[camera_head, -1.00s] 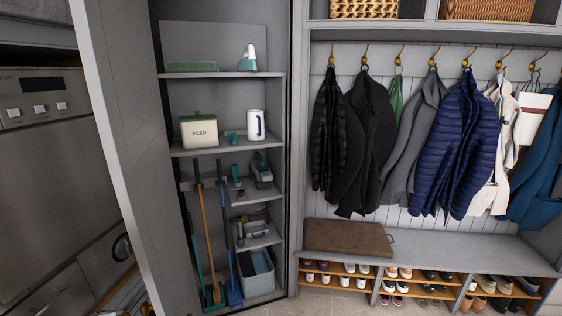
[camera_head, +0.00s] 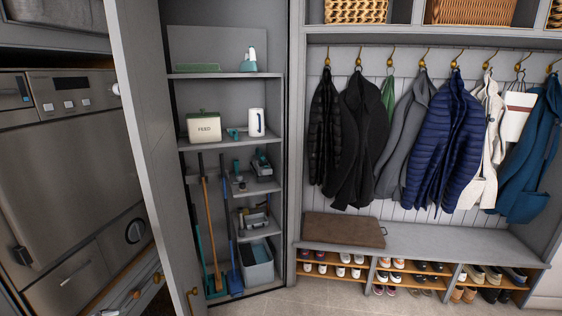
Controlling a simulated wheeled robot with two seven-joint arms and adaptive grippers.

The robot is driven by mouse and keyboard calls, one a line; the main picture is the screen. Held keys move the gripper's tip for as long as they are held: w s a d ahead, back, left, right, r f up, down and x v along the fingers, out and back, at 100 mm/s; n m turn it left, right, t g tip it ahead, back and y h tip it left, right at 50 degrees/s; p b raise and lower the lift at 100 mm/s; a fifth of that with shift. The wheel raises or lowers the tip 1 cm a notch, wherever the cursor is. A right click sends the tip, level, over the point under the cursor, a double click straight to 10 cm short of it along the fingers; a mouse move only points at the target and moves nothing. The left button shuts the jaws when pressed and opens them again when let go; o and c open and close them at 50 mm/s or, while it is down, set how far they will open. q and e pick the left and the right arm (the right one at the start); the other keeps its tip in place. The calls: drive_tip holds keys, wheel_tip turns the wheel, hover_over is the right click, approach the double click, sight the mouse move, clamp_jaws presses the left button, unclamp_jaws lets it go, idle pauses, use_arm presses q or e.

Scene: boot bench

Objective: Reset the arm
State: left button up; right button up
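Neither of my arms and neither gripper shows in the head view. The open tall cupboard (camera_head: 283,100) stands left of centre, with its grey door (camera_head: 150,130) swung out to the left. On its shelves are a cream feed tin (camera_head: 204,128) with a green lid, a white jug (camera_head: 256,122) and a spray bottle (camera_head: 248,60). Long-handled tools, one with a wooden handle (camera_head: 208,215), stand upright at the lower left inside. A grey bin (camera_head: 257,268) sits at the bottom right.
Coats, including a navy one (camera_head: 440,140), hang above. A washing machine or dryer (camera_head: 70,170) stands at the left. Floor shows in front of the bench.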

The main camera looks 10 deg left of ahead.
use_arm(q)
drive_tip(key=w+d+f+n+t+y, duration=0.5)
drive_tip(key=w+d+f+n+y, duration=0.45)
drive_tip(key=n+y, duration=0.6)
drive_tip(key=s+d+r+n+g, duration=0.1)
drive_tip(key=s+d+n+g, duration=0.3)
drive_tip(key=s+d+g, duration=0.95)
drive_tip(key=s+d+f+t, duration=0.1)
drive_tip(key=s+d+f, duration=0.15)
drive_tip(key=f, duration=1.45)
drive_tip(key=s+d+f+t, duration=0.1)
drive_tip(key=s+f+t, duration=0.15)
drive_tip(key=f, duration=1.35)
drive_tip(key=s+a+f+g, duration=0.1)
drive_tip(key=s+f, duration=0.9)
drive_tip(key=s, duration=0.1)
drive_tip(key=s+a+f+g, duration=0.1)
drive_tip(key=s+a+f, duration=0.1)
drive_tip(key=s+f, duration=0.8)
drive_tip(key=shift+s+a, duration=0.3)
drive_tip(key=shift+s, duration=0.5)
